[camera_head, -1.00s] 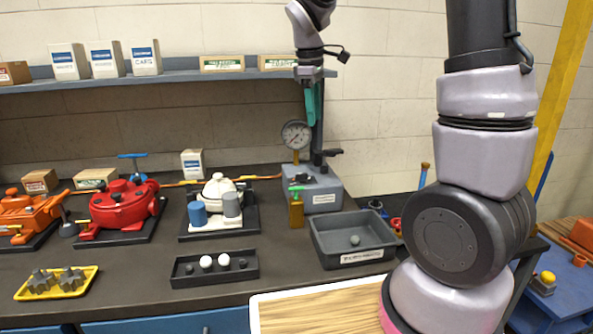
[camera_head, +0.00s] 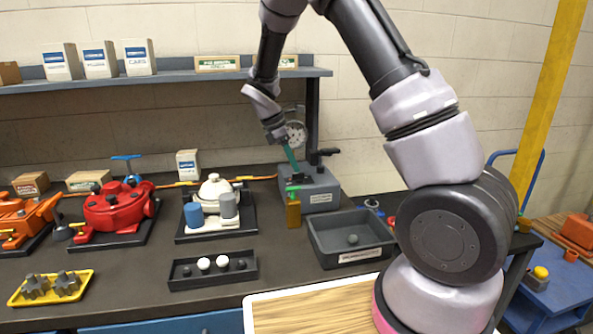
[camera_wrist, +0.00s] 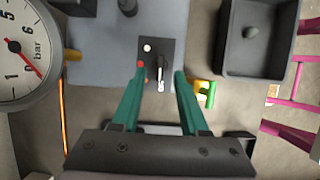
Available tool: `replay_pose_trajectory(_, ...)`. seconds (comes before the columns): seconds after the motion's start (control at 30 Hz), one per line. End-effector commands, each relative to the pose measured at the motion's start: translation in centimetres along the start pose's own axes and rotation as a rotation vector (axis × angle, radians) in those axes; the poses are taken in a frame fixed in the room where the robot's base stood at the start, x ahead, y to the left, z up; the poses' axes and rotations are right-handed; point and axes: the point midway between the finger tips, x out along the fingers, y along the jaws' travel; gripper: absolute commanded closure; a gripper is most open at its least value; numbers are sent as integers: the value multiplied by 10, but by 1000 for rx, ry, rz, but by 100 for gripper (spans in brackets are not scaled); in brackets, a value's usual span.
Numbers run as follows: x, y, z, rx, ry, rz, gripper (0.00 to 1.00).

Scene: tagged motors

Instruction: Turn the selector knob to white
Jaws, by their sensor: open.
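The selector knob (camera_wrist: 161,70) is a small dark knob with a pale streak, on a black plate (camera_wrist: 169,46) on top of the grey-blue gauge unit (camera_head: 318,198). A white dot (camera_wrist: 147,47) and a red dot (camera_wrist: 140,64) lie on the plate left of the knob. I cannot tell for certain which way the knob points. My gripper (camera_wrist: 160,74) has teal fingers, open, one on each side of the knob in the wrist view; contact cannot be judged. In the head view my gripper (camera_head: 291,160) reaches down over the unit, hiding part of its top.
A pressure gauge (camera_head: 297,134) stands behind the gripper and fills the wrist view's left edge. A grey bin (camera_head: 322,240) is in front right of the unit. A small brown block with a green top (camera_head: 293,207) stands close at the front left. A shelf (camera_head: 180,79) hangs above.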

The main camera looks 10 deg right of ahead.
Motion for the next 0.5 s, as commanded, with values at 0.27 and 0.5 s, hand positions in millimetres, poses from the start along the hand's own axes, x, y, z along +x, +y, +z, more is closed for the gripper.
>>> replay_pose_trajectory(0.27,29,0,0,2,0,0,56)
replay_pose_trajectory(0.5,32,0,0,2,2,1,56)
